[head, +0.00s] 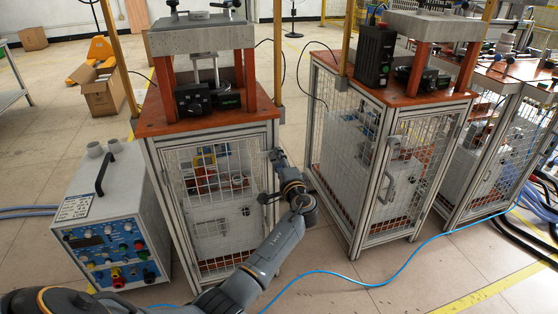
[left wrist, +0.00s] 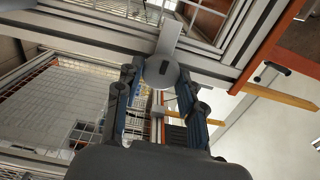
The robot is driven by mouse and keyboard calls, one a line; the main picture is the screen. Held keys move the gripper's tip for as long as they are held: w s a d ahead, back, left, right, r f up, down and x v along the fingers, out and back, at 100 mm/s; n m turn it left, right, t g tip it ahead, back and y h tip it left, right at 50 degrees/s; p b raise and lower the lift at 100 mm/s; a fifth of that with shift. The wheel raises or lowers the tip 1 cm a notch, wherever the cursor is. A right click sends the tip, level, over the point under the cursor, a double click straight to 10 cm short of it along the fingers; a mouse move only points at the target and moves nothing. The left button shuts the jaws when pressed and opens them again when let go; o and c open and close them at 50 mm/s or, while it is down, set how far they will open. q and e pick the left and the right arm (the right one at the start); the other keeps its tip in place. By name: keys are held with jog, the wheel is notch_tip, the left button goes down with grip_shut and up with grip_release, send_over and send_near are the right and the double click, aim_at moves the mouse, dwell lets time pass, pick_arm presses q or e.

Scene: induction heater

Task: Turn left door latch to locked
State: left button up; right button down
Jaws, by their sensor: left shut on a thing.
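The left cage's mesh door (head: 215,218) is closed in its aluminium frame below an orange-brown top. My left gripper (head: 279,161) is at the right edge of this door, at the upper part of the frame post. In the left wrist view, my left gripper (left wrist: 160,82) has its two fingers on either side of the door latch (left wrist: 162,70). The latch is a grey round hub with a flat plate reaching up across the frame profile. The gripper is shut on it. In the head view the gripper mostly hides the latch. My right gripper is not in view.
A second cage (head: 375,165) stands to the right, with a floor gap between. A blue-white power unit (head: 105,225) stands at the left cage's left side. A blue cable (head: 405,265) runs along the floor. Cardboard boxes (head: 105,92) lie at the back left.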

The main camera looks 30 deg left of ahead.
pick_arm(q)
jog(key=shift+r, duration=0.1)
jog(key=o, duration=1.1)
jog(key=shift+o, duration=0.2)
jog(key=v, duration=1.2)
jog(key=shift+w, duration=0.1)
